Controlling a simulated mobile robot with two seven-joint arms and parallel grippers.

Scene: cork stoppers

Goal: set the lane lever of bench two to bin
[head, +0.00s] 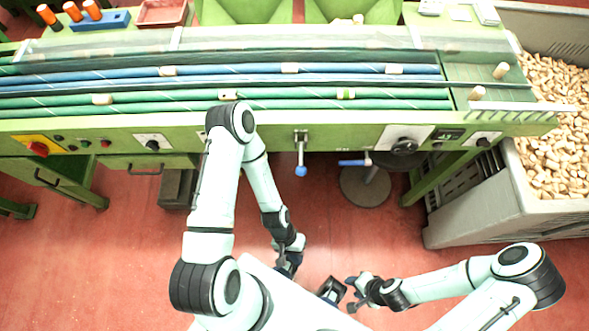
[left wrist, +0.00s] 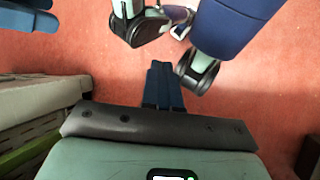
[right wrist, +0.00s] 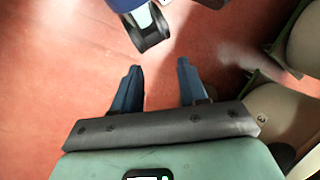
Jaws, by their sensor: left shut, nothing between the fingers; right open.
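The bench (head: 330,128) is green and runs across the head view. On its front a metal lever (head: 301,150) with a blue knob hangs down from a bracket. A blue horizontal handle (head: 353,162) juts out just right of it. I cannot read the lever's markings or tell the bench number. My left gripper (head: 288,270) is low in front of the bench, well apart from the lever; its fingers are together and empty in the left wrist view (left wrist: 162,85). My right gripper (head: 352,294) is lower still, apart from everything; its fingers are spread and empty in the right wrist view (right wrist: 156,80).
A dark wheel knob (head: 403,146) sits right of the lever. A grey bin of corks (head: 550,120) stands at right, a round stool (head: 365,186) under the bench. Red floor is open in front.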

